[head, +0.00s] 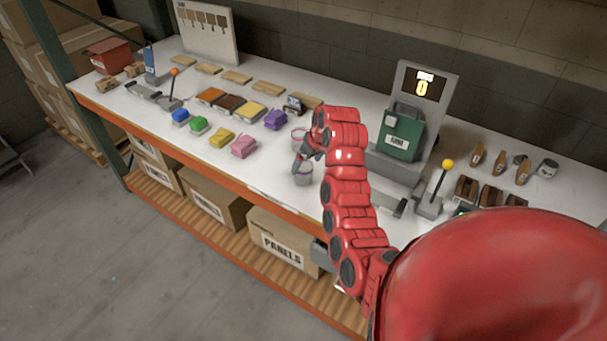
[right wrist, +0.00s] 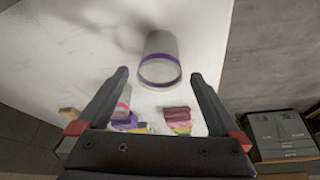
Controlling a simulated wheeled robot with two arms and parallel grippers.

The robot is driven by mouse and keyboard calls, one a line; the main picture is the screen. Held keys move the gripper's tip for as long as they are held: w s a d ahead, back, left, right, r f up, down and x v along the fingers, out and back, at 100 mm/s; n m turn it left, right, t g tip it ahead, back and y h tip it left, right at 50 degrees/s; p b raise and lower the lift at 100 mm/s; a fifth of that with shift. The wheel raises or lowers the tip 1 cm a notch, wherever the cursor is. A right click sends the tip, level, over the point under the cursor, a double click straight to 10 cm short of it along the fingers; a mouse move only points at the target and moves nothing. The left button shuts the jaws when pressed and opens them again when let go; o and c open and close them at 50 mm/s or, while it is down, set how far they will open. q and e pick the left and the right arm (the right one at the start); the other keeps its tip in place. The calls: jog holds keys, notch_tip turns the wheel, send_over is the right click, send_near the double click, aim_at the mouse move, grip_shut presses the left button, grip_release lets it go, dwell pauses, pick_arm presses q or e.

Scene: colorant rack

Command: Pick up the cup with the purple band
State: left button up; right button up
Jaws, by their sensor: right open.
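The cup with the purple band (right wrist: 160,50) is pale grey and shows in the right wrist view, ahead of and between my open fingertips. In the head view, a grey cup (head: 303,178) near the table's front edge appears to be this one, partly covered by my gripper. My right gripper (head: 308,155) is open right by it and holds nothing; its two dark fingers also show in the right wrist view (right wrist: 160,78). Whether a finger touches the cup is unclear. My left gripper is not in view.
A second cup with a pinkish band (right wrist: 123,103) stands by one finger; it appears behind my gripper in the head view (head: 298,134). Coloured bags, including a pink one (head: 244,146), lie to the left.

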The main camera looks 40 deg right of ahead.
aim_at(303, 168)
jog(key=p+x, duration=0.2)
jog(key=x, duration=0.1)
jog(key=shift+w+f, duration=0.2)
jog(key=shift+w+f+p, duration=0.2)
jog(key=shift+f+p, duration=0.2)
jog(key=shift+f, duration=0.2)
jog(key=c, duration=1.2)
